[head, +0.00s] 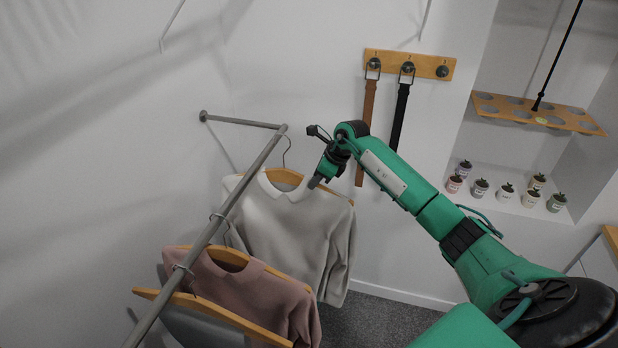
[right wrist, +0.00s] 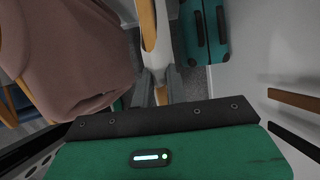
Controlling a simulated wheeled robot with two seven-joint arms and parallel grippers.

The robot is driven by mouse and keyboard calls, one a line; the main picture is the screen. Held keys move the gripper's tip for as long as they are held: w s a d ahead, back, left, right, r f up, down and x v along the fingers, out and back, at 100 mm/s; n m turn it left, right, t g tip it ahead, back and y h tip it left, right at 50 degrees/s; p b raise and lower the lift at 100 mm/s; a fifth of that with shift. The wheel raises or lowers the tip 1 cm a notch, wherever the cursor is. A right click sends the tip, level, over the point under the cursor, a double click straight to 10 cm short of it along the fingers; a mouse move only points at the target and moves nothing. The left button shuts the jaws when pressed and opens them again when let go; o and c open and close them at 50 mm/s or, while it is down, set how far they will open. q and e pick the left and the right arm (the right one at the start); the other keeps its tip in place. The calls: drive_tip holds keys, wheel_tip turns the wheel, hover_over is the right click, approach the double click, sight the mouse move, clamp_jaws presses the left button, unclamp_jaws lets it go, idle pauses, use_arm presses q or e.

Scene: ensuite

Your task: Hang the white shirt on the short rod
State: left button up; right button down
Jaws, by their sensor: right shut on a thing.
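The white shirt (head: 285,222), pale grey-white with a collar, hangs upright on a wooden hanger (head: 284,176) near the far end of the grey rod (head: 233,200). The hanger's wire hook rises close beside the rod's corner; I cannot tell whether it rests on the rod. My right gripper (head: 318,180) is shut on the hanger's right arm, at the shirt's shoulder. In the right wrist view the fingers (right wrist: 159,88) close around the wooden hanger, with a strip of white cloth beyond. My left gripper is not in view.
Two belts (head: 400,115) hang from a wooden peg rail (head: 425,66) behind my right arm. Small potted plants (head: 506,192) stand in the niche at right.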

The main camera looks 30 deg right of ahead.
drive_tip(key=shift+s+d+b, duration=0.2)
drive_tip(key=shift+s+d, duration=0.7)
drive_tip(key=shift+s, duration=0.15)
drive_tip(key=shift+s+d+b, duration=0.15)
drive_tip(key=shift+s+d, duration=0.7)
drive_tip(key=shift+s, duration=0.2)
drive_tip(key=shift+s+d+f+b, duration=0.1)
drive_tip(key=shift+s+d+b, duration=0.4)
drive_tip(key=shift+s+d, duration=1.3)
drive_tip(key=shift+s, duration=0.4)
